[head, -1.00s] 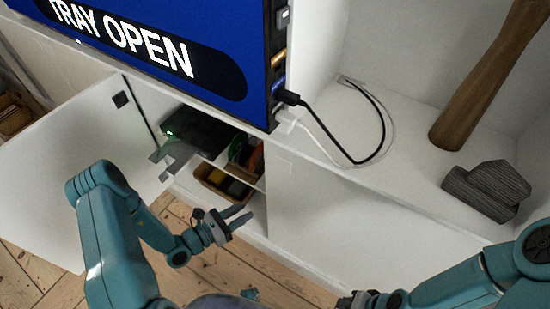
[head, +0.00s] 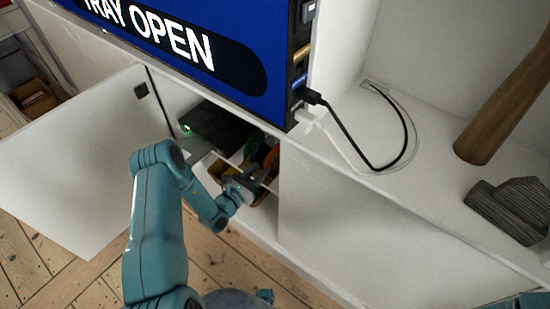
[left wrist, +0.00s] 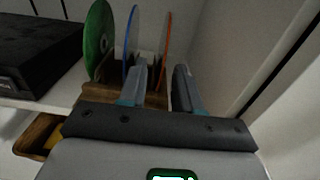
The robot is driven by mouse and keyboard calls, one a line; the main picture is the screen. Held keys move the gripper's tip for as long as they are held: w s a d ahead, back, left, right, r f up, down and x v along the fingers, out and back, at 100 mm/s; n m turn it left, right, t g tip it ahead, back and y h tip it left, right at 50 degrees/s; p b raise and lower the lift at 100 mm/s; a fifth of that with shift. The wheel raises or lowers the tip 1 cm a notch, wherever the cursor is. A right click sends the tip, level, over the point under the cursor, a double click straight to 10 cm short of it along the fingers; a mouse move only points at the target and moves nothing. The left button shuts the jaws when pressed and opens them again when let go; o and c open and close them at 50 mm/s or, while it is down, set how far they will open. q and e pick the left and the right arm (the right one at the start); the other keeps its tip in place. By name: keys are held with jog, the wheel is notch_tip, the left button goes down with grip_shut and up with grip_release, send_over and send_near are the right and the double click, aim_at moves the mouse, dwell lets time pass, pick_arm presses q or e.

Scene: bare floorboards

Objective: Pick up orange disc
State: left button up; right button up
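The orange disc (left wrist: 168,42) stands on edge in a wooden rack (left wrist: 155,99) in the left wrist view, seen nearly edge-on. In the head view the orange disc (head: 271,157) shows inside the open cabinet. A blue disc (left wrist: 131,40) and a green disc (left wrist: 99,42) stand to its left in the rack. My left gripper (left wrist: 163,88) is open, its fingers apart and pointing at the rack, with the orange disc's lower edge seen between them. I cannot tell whether the fingers reach past its rim. In the head view my left gripper (head: 248,190) is inside the cabinet. My right gripper is out of view.
A black box (head: 215,131) with a green light sits left of the rack. The cabinet door (head: 85,165) stands open at left. A wooden bin (left wrist: 35,140) lies below the shelf. Above are a blue screen (head: 235,70), cables, a hammer handle (head: 500,110) and a grey block (head: 510,210).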

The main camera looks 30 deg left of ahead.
aim_at(269, 162)
pick_arm(q)
jog(key=w, duration=0.5)
jog(key=shift+w+d+r, duration=0.2)
jog(key=shift+w+d, duration=0.15)
jog(key=shift+d, duration=0.05)
grip_shut()
